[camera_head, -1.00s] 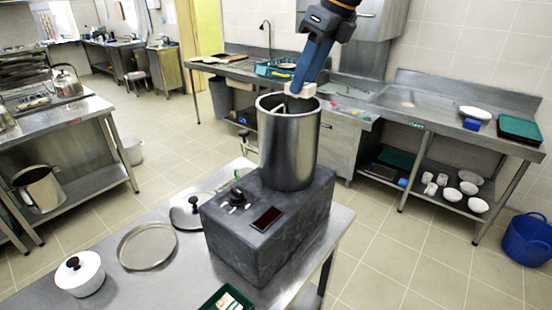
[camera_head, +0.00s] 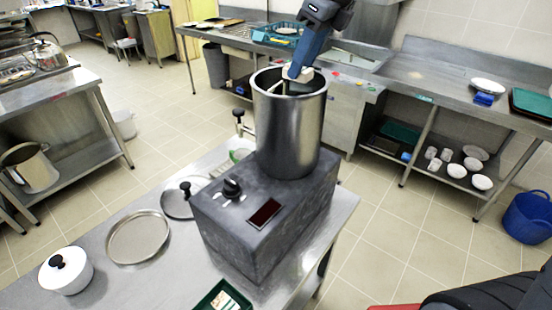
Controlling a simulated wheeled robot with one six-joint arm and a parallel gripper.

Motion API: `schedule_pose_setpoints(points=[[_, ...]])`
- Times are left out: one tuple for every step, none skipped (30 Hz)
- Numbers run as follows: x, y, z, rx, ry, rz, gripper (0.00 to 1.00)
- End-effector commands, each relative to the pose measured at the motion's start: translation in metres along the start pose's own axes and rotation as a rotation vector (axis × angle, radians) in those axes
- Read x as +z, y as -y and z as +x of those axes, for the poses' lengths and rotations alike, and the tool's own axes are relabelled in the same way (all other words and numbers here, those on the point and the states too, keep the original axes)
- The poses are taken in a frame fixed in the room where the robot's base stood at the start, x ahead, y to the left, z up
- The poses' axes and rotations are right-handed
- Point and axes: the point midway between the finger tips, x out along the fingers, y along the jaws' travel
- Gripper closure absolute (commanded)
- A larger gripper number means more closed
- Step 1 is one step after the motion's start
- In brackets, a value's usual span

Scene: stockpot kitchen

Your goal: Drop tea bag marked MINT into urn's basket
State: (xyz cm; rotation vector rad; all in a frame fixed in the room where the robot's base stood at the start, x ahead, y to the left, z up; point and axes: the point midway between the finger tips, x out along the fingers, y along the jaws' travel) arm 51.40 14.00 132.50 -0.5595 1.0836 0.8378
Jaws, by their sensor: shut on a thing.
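The urn is a tall steel cylinder (camera_head: 290,130) standing on a dark grey base (camera_head: 265,215) with a black knob and a small dark display. Its top is open; the basket inside cannot be made out. My gripper (camera_head: 291,80) points down at the urn's mouth, its pale jaws around rim height and partly inside the opening. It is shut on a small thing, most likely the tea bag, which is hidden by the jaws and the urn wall. No MINT marking is readable. A dark green tray (camera_head: 207,304) with pale packets lies at the bottom edge.
On the steel table are a black-knobbed lid (camera_head: 181,200), a round shallow pan (camera_head: 137,238) and a white lidded pot (camera_head: 65,272). Steel counters stand behind and at left. A blue bucket (camera_head: 528,217) stands on the floor at right.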

Motion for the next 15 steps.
schedule_pose_setpoints(points=[[-0.0014, 0.0002, 0.0024, 0.0, -0.001, 0.001, 0.89], [-0.0019, 0.0003, 0.0034, 0.0, -0.001, 0.001, 0.89], [-0.0024, 0.0005, 0.0043, 0.0, -0.001, 0.001, 0.89], [-0.0026, 0.0006, 0.0047, 0.0, 0.0, 0.001, 0.89], [-0.0028, 0.0007, 0.005, 0.0, 0.0, 0.001, 0.89], [-0.0029, 0.0008, 0.0052, -0.001, 0.0, 0.002, 0.89], [-0.003, 0.0009, 0.0053, -0.001, 0.0, 0.002, 0.89], [-0.003, 0.0009, 0.0053, -0.001, 0.0, 0.002, 0.89], [-0.0031, 0.001, 0.0052, -0.001, 0.0, 0.002, 0.89], [-0.0031, 0.001, 0.0052, -0.001, 0.0, 0.002, 0.89], [-0.0031, 0.001, 0.0051, -0.001, 0.0, 0.002, 0.89], [-0.0031, 0.0011, 0.0051, -0.001, 0.0, 0.002, 0.66], [-0.0031, 0.0011, 0.0051, -0.001, 0.0, 0.002, 0.61], [-0.0031, 0.0011, 0.005, -0.001, 0.0, 0.002, 0.56], [-0.0031, 0.0011, 0.005, -0.001, 0.0, 0.002, 0.5]])
